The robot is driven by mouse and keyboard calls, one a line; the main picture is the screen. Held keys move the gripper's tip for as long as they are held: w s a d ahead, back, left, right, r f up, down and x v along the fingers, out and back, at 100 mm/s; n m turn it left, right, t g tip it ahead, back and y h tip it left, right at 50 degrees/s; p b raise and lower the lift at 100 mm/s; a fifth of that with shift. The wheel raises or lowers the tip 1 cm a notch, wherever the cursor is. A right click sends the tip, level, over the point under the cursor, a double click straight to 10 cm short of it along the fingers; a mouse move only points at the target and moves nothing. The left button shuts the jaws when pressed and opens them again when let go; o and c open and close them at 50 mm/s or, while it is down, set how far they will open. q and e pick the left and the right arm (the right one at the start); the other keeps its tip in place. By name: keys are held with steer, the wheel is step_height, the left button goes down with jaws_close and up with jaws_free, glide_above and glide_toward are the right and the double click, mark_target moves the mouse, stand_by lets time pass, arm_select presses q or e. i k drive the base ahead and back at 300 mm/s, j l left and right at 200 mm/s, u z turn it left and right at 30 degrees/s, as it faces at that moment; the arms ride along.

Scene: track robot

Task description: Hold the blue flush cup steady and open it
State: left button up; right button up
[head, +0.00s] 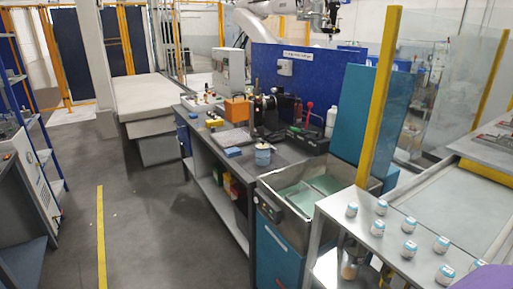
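A small blue-grey cup (263,156) stands upright on the front edge of the dark workbench (240,158), near its right end. It is the thing that looks most like the blue flush cup. It is too small here to tell how its top is closed. Neither of my grippers is in view, and nothing is touching the cup.
A metal basin (285,228) with greenish contents adjoins the bench's right end. Several small white-and-blue jars (409,249) stand on a metal shelf at right. The floor (150,215) left of the bench is clear.

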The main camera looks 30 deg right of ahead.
mark_target(262, 156)
steer(key=i+j+z, duration=0.1)
steer(key=i+z, duration=0.3)
steer(key=i+j+z, duration=0.3)
steer(key=i+z, duration=0.15)
steer(key=i+j+z, duration=0.65)
steer(key=j+z, duration=0.2)
steer(key=i+j+z, duration=0.2)
steer(key=j+z, duration=0.2)
steer(key=j, duration=0.15)
steer(key=i+j+z, duration=0.1)
steer(key=j+z, duration=0.3)
steer(key=j, duration=0.2)
